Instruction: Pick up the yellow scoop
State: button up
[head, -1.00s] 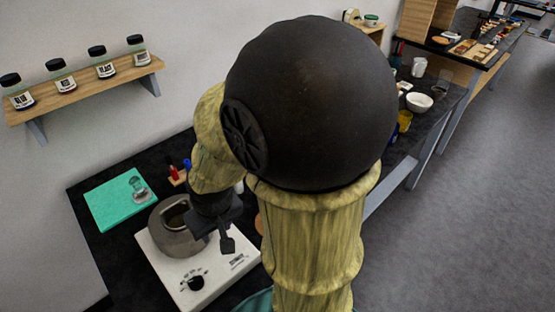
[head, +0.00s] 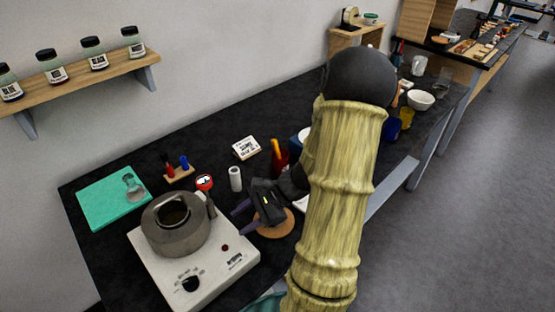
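I cannot pick out the yellow scoop for certain. An orange-yellow handle (head: 277,149) stands upright in a dark red cup (head: 282,163) on the black bench; what is below the rim is hidden. A yellow, cup-like thing (head: 407,117) stands farther right, partly behind my arm. My gripper (head: 244,216) is dark and hangs over the bench beside the hot plate, above a round cork mat. Its two fingers point left and look spread apart, with nothing seen between them.
A grey pot (head: 175,232) sits on the white hot plate (head: 212,277), close left of my gripper. A white cylinder (head: 235,179), a red-topped round thing (head: 204,183) and a labelled box (head: 246,148) stand behind. A flask stands on a green mat (head: 98,205). The bench's back middle is clear.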

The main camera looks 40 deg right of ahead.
aim_at(276, 150)
jog(key=d+m+t, duration=0.2)
jog(key=d+m, duration=0.1)
jog(key=d, duration=0.1)
jog(key=w+d+m+t+h+b, duration=0.1)
jog(key=d+m+t, duration=0.2)
jog(key=d, duration=0.1)
jog(key=w+d+m+t, duration=0.1)
jog(key=d+m+t, duration=0.1)
jog(key=d+t, duration=0.1)
jog(key=shift+w+d+f+m+b, duration=0.15)
jog(key=shift+d+m+b, duration=0.05)
jog(key=shift+d, duration=0.15)
jog(key=shift+w+d+f+m+b, duration=0.1)
jog(key=shift+d+f+m+b, duration=0.1)
jog(key=shift+d, duration=0.15)
jog(key=s+d+m+t+h, duration=0.1)
jog(key=d+m+h, duration=0.1)
jog(key=d, duration=0.2)
jog(key=s+d+m+t+h, duration=0.1)
jog(key=d+m+t+h, duration=0.1)
jog(key=d+m, duration=0.1)
jog(key=s+d+m+t+h+b, duration=0.1)
jog(key=d+m+t+h, duration=0.1)
jog(key=d, duration=0.3)
jog(key=shift+d+r+h, duration=0.15)
jog(key=shift+d+h, duration=0.1)
jog(key=shift+h, duration=0.25)
